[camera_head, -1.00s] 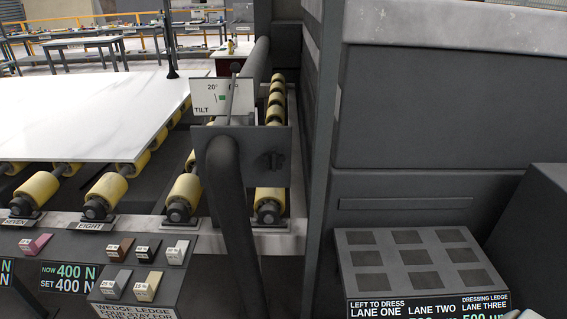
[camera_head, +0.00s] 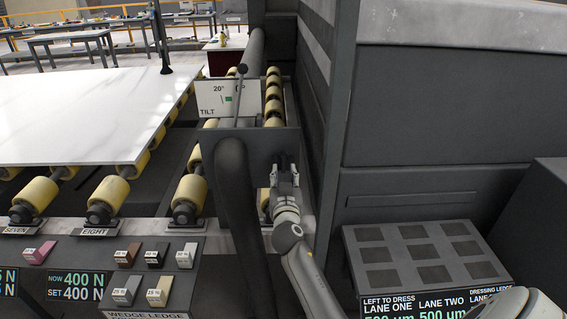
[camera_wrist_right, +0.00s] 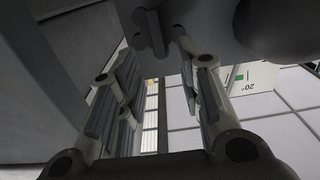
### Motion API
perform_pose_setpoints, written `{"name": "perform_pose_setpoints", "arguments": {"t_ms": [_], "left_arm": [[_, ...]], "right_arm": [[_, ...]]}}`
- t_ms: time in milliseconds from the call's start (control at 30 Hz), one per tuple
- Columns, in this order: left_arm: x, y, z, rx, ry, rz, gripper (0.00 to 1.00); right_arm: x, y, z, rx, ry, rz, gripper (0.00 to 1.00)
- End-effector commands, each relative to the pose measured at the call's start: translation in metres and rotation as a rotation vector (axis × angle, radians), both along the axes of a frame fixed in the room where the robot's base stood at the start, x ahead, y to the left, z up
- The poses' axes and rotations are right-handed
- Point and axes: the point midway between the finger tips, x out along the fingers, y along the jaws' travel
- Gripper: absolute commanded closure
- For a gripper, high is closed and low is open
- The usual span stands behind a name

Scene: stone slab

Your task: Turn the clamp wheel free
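The clamp wheel (camera_wrist_right: 151,32) is a small dark knob with several lobes on the underside or face of a dark box. In the head view it sits on the dark tilt box (camera_head: 258,143), mostly hidden by my right gripper. My right gripper (camera_head: 285,172) is just in front of it, fingers pointing at it. In the right wrist view the two fingers of my right gripper (camera_wrist_right: 155,62) stand apart with a clear gap, and the wheel lies beyond the tips, between their lines. I cannot tell whether they touch it. My left gripper is not in view.
A tilt panel (camera_head: 228,98) and a lever (camera_head: 239,90) stand above the box. A thick dark pipe (camera_head: 236,190) runs down left of my right arm. A dark upright wall (camera_head: 338,120) stands close on the right. A white slab (camera_head: 80,115) lies on yellow rollers.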

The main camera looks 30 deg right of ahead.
Motion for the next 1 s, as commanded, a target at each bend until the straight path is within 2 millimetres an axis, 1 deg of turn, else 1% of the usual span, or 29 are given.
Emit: {"name": "perform_pose_setpoints", "arguments": {"t_ms": [33, 100, 333, 500, 800, 867, 1000], "left_arm": [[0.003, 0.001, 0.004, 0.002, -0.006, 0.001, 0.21], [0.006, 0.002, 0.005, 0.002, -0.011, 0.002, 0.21], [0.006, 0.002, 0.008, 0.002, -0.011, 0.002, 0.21], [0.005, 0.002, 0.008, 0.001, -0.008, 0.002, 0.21], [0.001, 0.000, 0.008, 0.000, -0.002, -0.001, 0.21], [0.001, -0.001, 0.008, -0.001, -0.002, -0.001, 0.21], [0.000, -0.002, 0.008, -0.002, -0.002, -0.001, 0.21]], "right_arm": [[0.008, -0.006, 0.003, -0.003, 0.002, -0.002, 0.67], [0.018, -0.012, 0.002, -0.001, 0.001, -0.001, 0.67], [0.041, -0.026, 0.000, -0.002, 0.001, -0.001, 0.67], [0.049, -0.030, 0.000, 0.001, 0.001, 0.000, 0.67], [0.050, -0.031, -0.001, 0.001, 0.001, 0.000, 0.67], [0.050, -0.031, -0.001, 0.001, 0.001, 0.000, 0.73], [0.050, -0.031, -0.001, 0.001, 0.001, 0.000, 0.91]]}}
